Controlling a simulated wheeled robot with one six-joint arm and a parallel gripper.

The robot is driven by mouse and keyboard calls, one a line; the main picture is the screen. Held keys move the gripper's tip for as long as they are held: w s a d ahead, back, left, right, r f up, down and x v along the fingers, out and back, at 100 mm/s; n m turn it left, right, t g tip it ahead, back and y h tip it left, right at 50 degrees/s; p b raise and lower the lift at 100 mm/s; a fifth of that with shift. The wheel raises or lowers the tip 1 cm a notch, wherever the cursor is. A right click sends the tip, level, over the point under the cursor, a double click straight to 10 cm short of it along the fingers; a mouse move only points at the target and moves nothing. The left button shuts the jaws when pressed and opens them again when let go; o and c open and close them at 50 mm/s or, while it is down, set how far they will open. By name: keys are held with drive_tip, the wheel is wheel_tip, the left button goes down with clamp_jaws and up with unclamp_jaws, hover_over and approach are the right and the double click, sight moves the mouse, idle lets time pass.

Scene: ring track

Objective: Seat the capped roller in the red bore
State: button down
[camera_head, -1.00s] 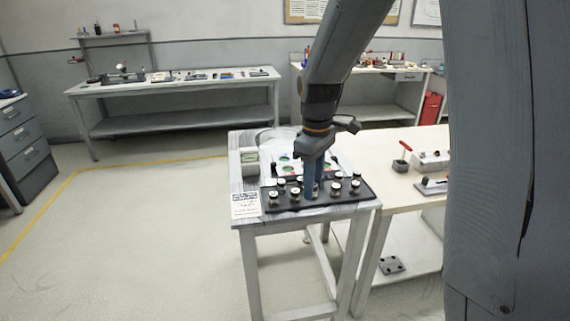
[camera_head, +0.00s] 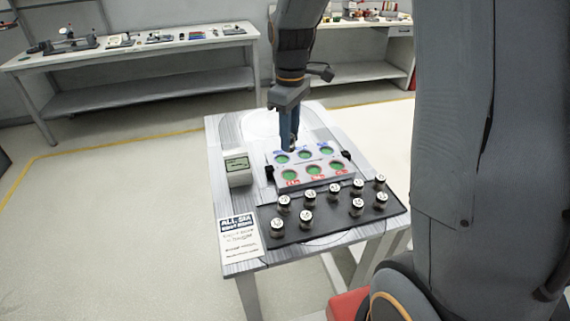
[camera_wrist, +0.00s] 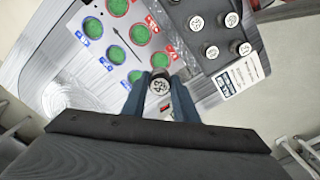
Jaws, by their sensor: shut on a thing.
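My gripper (camera_head: 290,144) points down at the back left of the pale bore block (camera_head: 270,177). In the wrist view my gripper (camera_wrist: 159,93) is shut on a capped roller (camera_wrist: 159,85), whose pale cap carries dark characters too small to read surely. The block has two rows of green-looking bores. The row with red labels (camera_head: 314,170) is nearer the black tray, and the row with blue labels (camera_head: 304,153) is farther from it. In the wrist view the red-label row is on the right, and its lowest bore (camera_wrist: 160,60) lies just beyond the held roller.
A black tray (camera_head: 330,228) with several capped rollers stands in front of the block. A small display box (camera_head: 238,168) stands left of the block. A printed card (camera_head: 240,238) lies at the table's front left corner. The table's back left is clear.

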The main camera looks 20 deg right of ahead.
wheel_tip(320, 180, down, 10)
drive_tip(key=shift+r+p, duration=0.25)
drive_tip(key=shift+p, duration=0.85)
drive_tip(key=c, duration=1.5)
unclamp_jaws()
drive_tip(key=shift+f, duration=0.15)
drive_tip(key=shift+o, duration=0.5)
wheel_tip(320, 180, up, 11)
drive_tip(key=b, duration=0.3)
drive_tip(key=shift+r, duration=0.45)
drive_tip(key=shift+s+r, duration=0.1)
drive_tip(key=shift+s, duration=0.15)
drive_tip(key=s+f+m, duration=0.2)
drive_tip(key=s+m, duration=0.1)
drive_tip(key=s, duration=0.2)
drive_tip(key=s+f+m, duration=0.2)
drive_tip(key=s+m, duration=0.1)
drive_tip(key=s, duration=0.2)
drive_tip(key=s+f+m+t, duration=0.1)
drive_tip(key=s+f+m, duration=0.1)
drive_tip(key=s, duration=0.3)
drive_tip(key=shift+s+m, duration=0.35)
drive_tip(key=shift+m, duration=0.15)
